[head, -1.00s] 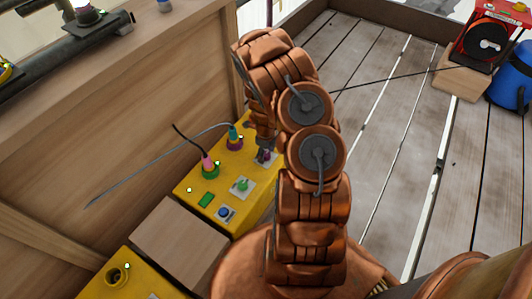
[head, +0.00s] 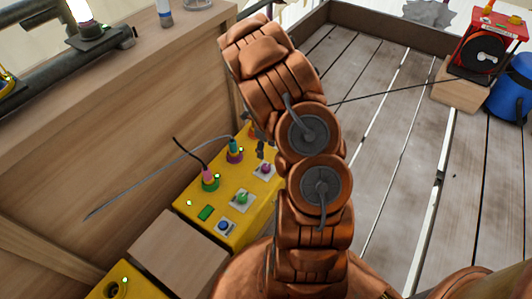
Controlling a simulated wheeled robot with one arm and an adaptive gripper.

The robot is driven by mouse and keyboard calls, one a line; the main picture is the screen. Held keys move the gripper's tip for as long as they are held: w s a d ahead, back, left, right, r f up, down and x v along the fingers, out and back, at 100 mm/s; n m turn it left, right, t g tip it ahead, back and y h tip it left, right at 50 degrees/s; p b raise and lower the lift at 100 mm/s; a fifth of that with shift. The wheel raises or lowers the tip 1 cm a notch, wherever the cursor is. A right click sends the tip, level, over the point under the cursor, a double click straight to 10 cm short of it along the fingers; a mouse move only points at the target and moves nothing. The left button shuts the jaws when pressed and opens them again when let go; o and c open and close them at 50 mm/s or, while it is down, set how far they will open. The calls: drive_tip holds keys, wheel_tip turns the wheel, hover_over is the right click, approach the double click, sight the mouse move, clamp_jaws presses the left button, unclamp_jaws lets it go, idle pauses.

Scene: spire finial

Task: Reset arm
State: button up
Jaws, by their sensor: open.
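My copper-coloured arm rises through the middle of the head view and bends over to the left. My gripper (head: 260,150) is small and mostly hidden behind the arm. Its dark fingers show just above the yellow control box (head: 188,203), apart from a purple-knobbed switch (head: 265,168). I see nothing held in it.
A wooden wall (head: 110,130) runs along the left, with a lit lamp (head: 83,12) above it. Another yellow box (head: 140,288) is at lower left. The plank floor (head: 400,130) between is mostly clear.

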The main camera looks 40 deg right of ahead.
drive_tip(key=shift+r, duration=0.35)
idle(0.4)
